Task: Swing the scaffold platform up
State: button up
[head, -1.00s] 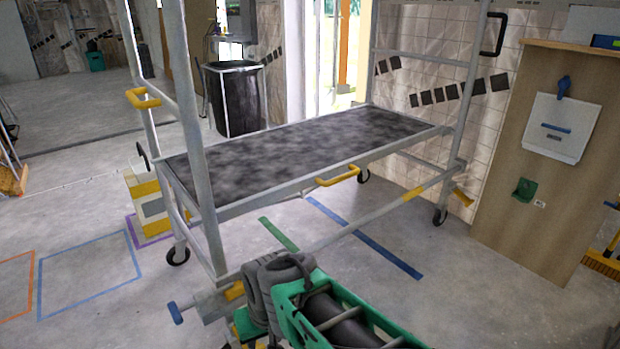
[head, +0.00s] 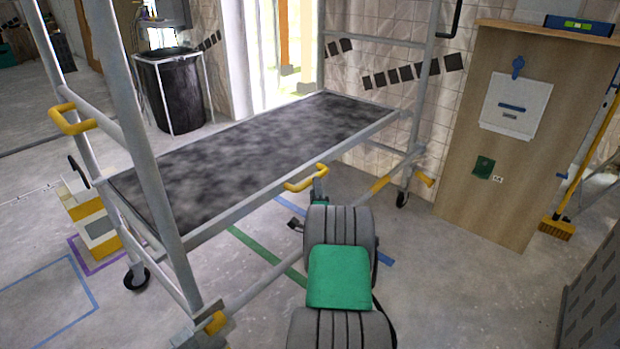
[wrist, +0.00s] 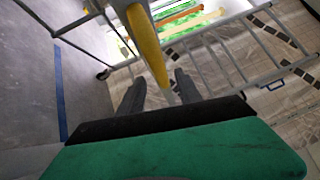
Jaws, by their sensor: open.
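The scaffold platform (head: 260,150) is a dark mottled deck in a grey frame, lying roughly level between the scaffold's end frames. A yellow handle (head: 305,178) sits on its near long edge. My arm reaches up to just below this handle in the head view, and the arm hides most of my gripper there. In the wrist view my gripper (wrist: 159,90) is open, with its two dark fingers apart. The yellow handle (wrist: 148,48) runs down between the fingers in that picture. I cannot tell whether it touches them.
Another yellow handle (head: 72,119) is on the left end frame. A lower rail crosses below the platform. A black bin (head: 172,92) stands behind. A wooden panel (head: 525,140) stands at right, with a yellow broom (head: 557,228) beside it. Floor at lower left is mostly clear.

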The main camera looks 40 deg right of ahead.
jog(key=b+x, duration=0.1)
jog(key=x, duration=0.3)
jog(key=shift+w+d, duration=0.15)
jog(key=shift+d, duration=0.25)
jog(key=shift+w+d+r, duration=0.1)
jog(key=shift+w+d, duration=0.1)
jog(key=shift+w, duration=0.1)
grip_shut()
dwell(0.8)
